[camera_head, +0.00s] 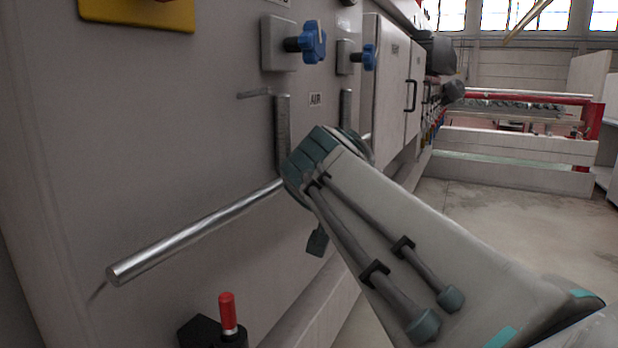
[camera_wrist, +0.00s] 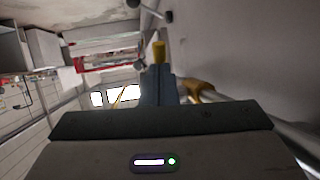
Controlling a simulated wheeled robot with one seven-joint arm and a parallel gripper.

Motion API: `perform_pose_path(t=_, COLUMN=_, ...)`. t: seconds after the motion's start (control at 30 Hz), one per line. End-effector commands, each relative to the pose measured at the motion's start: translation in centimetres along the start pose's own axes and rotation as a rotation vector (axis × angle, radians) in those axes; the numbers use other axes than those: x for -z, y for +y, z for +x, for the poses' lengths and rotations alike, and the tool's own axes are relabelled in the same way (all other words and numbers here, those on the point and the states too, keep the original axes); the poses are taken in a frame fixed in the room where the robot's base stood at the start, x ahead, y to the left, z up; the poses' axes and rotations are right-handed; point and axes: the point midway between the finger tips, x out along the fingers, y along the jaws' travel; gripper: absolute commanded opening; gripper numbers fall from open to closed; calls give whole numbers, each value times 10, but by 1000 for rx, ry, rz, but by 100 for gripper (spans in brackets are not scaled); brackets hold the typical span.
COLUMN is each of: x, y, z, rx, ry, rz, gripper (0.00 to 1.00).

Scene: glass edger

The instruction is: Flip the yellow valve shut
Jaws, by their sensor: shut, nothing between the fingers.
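In the wrist view, my gripper (camera_wrist: 160,72) is shut and empty, its dark fingers pressed together. A short yellow cylinder (camera_wrist: 159,49), which looks like the valve's grip, shows just past the fingertips. I cannot tell whether they touch. A yellow-orange curved piece (camera_wrist: 200,88) shows just right of the fingers; I cannot tell whether it belongs to the same valve. In the head view, my arm hides the gripper and no yellow valve is visible.
A metal bar (camera_head: 195,232) sticks out from the grey machine panel (camera_head: 150,130). Blue knobs (camera_head: 313,42) sit above the AIR label (camera_head: 315,99). A red-handled lever (camera_head: 228,312) is below. Open floor (camera_head: 500,225) lies to the right.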

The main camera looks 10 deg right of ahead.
Motion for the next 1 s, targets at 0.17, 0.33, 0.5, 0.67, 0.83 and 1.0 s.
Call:
perform_pose_path(t=0.17, x=-9, y=6, z=10, rx=-8, ry=65, rz=-6, gripper=0)
perform_pose_path(t=0.33, x=-10, y=8, z=15, rx=-12, ry=62, rz=-5, gripper=0)
perform_pose_path(t=0.5, x=-10, y=9, z=19, rx=-13, ry=62, rz=-6, gripper=0)
perform_pose_path(t=0.67, x=-10, y=10, z=22, rx=-14, ry=60, rz=-5, gripper=0)
perform_pose_path(t=0.83, x=-10, y=11, z=25, rx=-14, ry=60, rz=-6, gripper=0)
perform_pose_path(t=1.0, x=-10, y=11, z=26, rx=-14, ry=59, rz=-6, gripper=0)
